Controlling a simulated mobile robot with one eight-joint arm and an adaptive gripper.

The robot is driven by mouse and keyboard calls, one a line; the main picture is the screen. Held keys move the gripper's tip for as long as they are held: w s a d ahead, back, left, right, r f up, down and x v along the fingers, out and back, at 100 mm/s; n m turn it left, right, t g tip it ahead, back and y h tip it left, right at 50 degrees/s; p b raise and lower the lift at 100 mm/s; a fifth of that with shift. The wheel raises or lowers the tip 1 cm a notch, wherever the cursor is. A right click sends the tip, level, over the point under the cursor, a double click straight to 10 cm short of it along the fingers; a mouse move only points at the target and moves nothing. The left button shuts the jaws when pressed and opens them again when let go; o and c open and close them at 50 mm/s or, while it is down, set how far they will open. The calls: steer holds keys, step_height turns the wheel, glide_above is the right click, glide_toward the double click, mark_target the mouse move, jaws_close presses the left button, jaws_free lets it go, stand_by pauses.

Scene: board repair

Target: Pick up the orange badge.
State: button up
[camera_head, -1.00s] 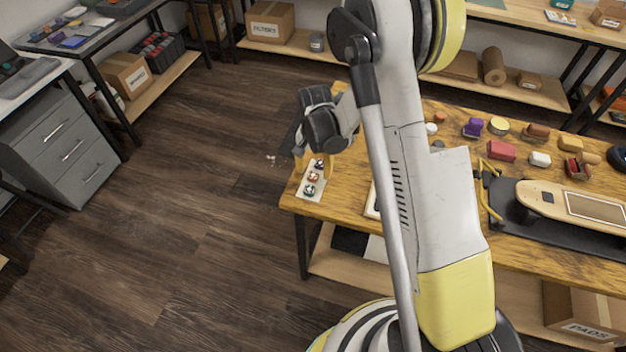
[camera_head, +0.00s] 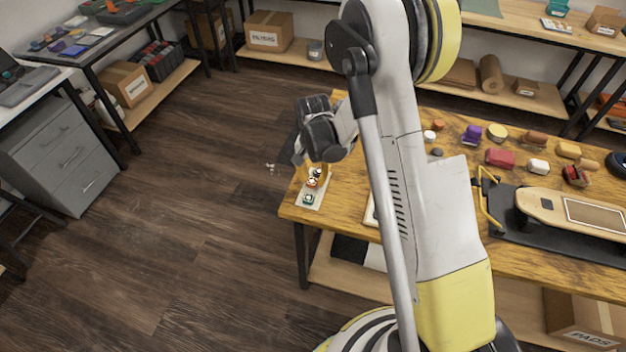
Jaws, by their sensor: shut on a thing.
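The orange badge (camera_head: 312,183) is on a small pale tray (camera_head: 317,205) at the left front corner of the wooden table. A dark badge with a light face (camera_head: 316,173) lies behind it, and a green badge (camera_head: 308,198) lies in front of it. My gripper (camera_head: 314,179) points down over the tray, with its yellow fingers on either side of the orange badge. It is shut on the orange badge. The fingertips are small and partly blend with the tray, so I cannot tell whether the badge is clear of it.
The wooden table (camera_head: 355,175) has several coloured small items at its back right. A skateboard (camera_head: 575,207) lies on a black mat at the right, beside a yellow handle. My arm hides the table's middle. Open floor lies left of the table.

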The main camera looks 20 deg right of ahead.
mark_target(313, 178)
step_height(313, 178, up, 3)
steer(key=shift+r+p, duration=0.15)
steer(key=shift+p, duration=0.55)
steer(key=s+d+r+p, duration=0.5)
steer(key=d+r, duration=0.5)
steer(key=shift+s+d+r+p, duration=0.15)
steer(key=shift+s+r+p, duration=0.05)
steer(key=shift+r+p, duration=0.15)
